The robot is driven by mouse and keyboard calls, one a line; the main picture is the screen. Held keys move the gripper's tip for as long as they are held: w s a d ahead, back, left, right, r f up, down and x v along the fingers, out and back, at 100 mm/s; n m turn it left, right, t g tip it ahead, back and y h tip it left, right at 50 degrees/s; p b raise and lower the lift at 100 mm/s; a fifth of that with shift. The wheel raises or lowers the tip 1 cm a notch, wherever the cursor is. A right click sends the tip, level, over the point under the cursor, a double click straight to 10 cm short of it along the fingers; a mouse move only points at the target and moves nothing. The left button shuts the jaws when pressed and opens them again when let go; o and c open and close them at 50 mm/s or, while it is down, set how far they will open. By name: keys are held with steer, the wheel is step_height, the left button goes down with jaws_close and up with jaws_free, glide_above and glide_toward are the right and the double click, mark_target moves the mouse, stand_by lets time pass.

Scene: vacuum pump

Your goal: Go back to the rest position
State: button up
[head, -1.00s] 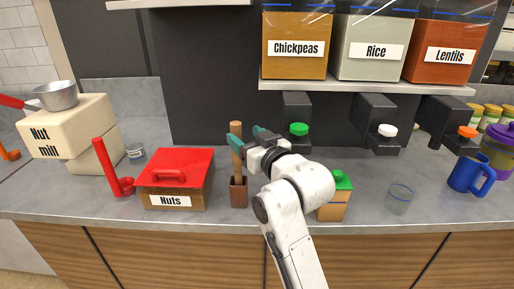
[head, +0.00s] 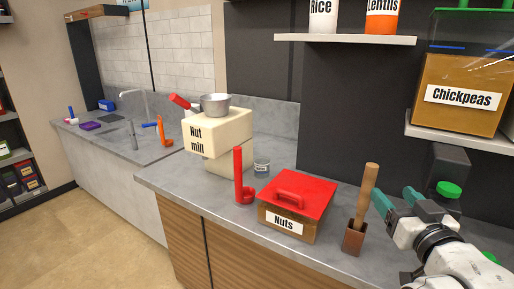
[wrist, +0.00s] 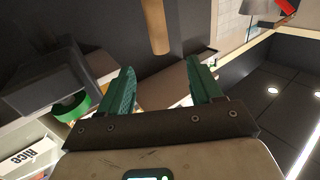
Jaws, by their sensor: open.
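My gripper (head: 396,197) is at the right of the head view, its two teal fingers apart with nothing between them. In the wrist view the open fingers (wrist: 160,88) point at a wooden handle (wrist: 155,25) that shows beyond the fingertips. That wooden handle (head: 366,192) stands tilted in a small brown holder (head: 354,238) on the counter, just left of my gripper. I cannot tell from the head view how wide the gap between handle and fingers is.
A Nuts box (head: 290,220) with a red lid, a red scoop (head: 240,178) and a nut mill (head: 215,130) stand left on the counter (head: 180,185). A dispenser with a green knob (head: 449,189) is close behind my gripper. The floor at left is clear.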

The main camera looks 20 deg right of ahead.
steer(key=s+a+f+n+g+y, duration=0.1)
steer(key=s+a+f+g, duration=0.15)
steer(key=f, duration=0.55)
steer(key=s+a+f+g+y, duration=0.2)
steer(key=a+f+g, duration=0.1)
steer(key=f, duration=0.5)
steer(key=s+a+f+n+g+y, duration=0.1)
steer(key=s+a+f+g, duration=0.2)
steer(key=f, duration=0.5)
steer(key=s+a+f+g, duration=0.2)
steer(key=s+f+g, duration=0.1)
steer(key=s+f, duration=0.3)
steer(key=s+a+f+n+g+y, duration=0.1)
steer(key=s+a+f+g, duration=0.2)
steer(key=s+f, duration=0.3)
steer(key=s+g, duration=0.1)
steer(key=s, duration=0.3)
steer(key=shift+s+a+f+y, duration=0.2)
steer(key=shift+s+f+y, duration=0.1)
steer(key=shift+s+f, duration=0.05)
steer(key=shift+g, duration=0.25)
steer(key=shift+c, duration=0.4)
